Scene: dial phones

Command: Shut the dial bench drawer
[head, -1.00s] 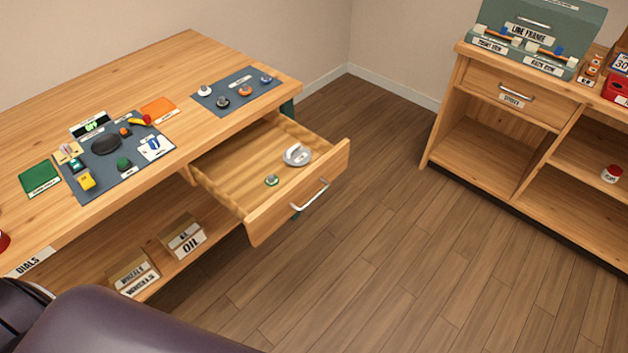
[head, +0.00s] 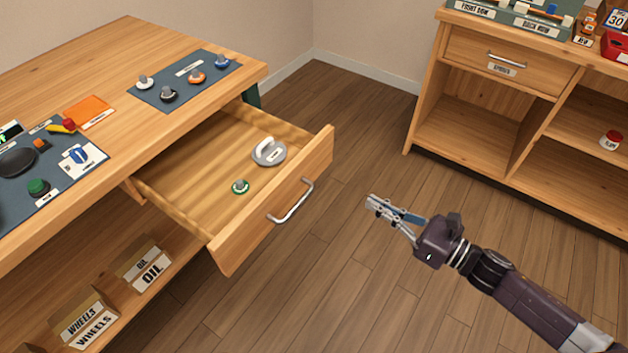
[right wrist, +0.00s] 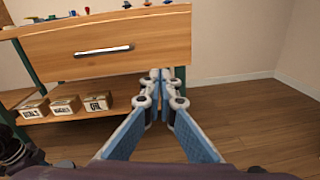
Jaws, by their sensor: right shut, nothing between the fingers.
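The dial bench drawer (head: 273,219) is pulled well out from the bench (head: 180,118). A silver bar handle (head: 291,203) is on its front. Inside lie a grey round part (head: 268,151) and a small green-ringed part (head: 240,187). My right gripper (head: 371,203) is shut and empty, in the air to the right of the drawer front and apart from it. In the right wrist view the shut fingertips (right wrist: 162,73) point toward the bench, below and right of the drawer front (right wrist: 105,47) and its handle (right wrist: 103,51). My left gripper is not in view.
The bench top holds a mat (head: 185,81) with several dials and another dark mat (head: 60,188). Boxes marked OIL (head: 144,264) and WHEELS (head: 84,318) stand on the lower shelf. A wooden cabinet (head: 500,85) stands at the right. Open floor (head: 350,130) lies between them.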

